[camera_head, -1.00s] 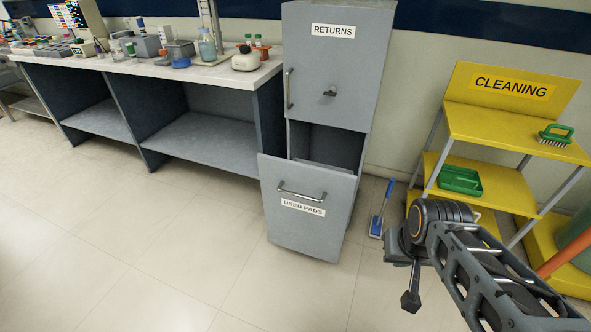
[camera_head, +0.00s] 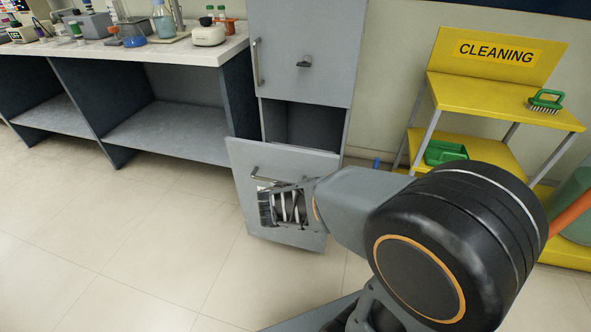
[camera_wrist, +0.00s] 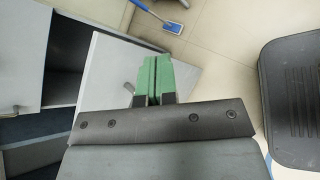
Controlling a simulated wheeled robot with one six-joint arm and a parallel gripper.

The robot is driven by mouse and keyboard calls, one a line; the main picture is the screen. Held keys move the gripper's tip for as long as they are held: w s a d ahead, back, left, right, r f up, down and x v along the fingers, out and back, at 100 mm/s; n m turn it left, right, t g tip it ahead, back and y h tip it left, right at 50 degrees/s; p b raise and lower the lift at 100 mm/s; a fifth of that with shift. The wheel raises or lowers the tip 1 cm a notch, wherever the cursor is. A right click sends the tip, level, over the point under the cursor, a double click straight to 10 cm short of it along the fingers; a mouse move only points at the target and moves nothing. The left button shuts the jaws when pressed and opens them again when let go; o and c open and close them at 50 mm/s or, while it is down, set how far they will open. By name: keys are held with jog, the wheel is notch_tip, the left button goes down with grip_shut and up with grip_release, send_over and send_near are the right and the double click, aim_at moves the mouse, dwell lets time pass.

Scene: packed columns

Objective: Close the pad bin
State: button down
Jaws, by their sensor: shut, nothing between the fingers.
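The pad bin (camera_head: 241,178) is a grey tilt-out front low in the grey cabinet. It stands tilted open, with a dark gap above its top edge. Its bar handle (camera_head: 262,177) shows in the head view, but my arm hides its label. In the wrist view, the bin's pale front (camera_wrist: 108,70) lies left of and behind my gripper (camera_wrist: 156,62). The green fingers are pressed together with nothing between them, over the panel's right part. I cannot tell whether they touch it.
The upper RETURNS door (camera_head: 305,40) is closed above the gap. A yellow cleaning rack (camera_head: 500,100) stands right, holding a green brush (camera_head: 545,100) and green tray (camera_head: 444,152). A blue-handled tool (camera_wrist: 172,24) lies on the floor beside the cabinet. A lab bench (camera_head: 150,50) stands left. The front-left floor is clear.

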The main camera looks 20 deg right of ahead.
jog(key=w+a+f+n+t+h+b, duration=0.1)
jog(key=w+a+f+n+t+b, duration=0.15)
jog(key=w+n+t, duration=0.3)
jog(key=n+t+y+b, duration=0.2)
jog(key=n+t, duration=0.3)
jog(key=n, duration=0.3)
send_near(298, 154)
jog(key=b+x, duration=0.3)
jog(key=x, duration=0.2)
jog(key=shift+w+d+f, duration=0.1)
jog(key=shift+d, duration=0.15)
jog(key=shift+x, duration=1.05)
jog(key=shift+a, duration=0.1)
